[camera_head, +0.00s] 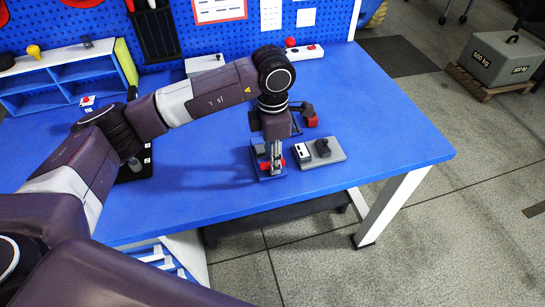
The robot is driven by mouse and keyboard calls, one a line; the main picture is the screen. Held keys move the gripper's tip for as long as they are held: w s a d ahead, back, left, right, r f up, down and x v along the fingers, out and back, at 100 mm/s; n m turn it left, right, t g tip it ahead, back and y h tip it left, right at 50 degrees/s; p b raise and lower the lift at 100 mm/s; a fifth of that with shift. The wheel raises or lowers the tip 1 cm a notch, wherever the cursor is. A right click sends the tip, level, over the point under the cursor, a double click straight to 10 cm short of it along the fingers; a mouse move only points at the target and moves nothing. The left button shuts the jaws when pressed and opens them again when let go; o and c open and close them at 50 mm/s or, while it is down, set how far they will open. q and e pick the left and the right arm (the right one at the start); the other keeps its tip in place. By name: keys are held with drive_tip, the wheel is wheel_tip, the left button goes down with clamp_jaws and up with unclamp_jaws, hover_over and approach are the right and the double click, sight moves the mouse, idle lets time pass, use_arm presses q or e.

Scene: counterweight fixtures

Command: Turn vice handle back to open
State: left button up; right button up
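My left arm comes in from the left across the blue table. My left gripper (276,163) points down over a small fixture near the table's front edge. This fixture has a blue base (268,176) and small red parts, and looks like the vice. The gripper covers much of it. A vice handle cannot be made out clearly, and I cannot tell whether the fingers touch it or are open or shut. My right gripper is not in view.
A grey plate (335,158) with black blocks lies just right of the gripper. A red and black item (311,121) stands behind it. A blue shelf unit (62,80) is at the back left. The table's right side (390,125) is clear. A grey weight (502,60) stands on a floor pallet.

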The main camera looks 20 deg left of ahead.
use_arm(q)
wheel_tip(320, 180, up, 12)
idle(0.6)
idle(0.5)
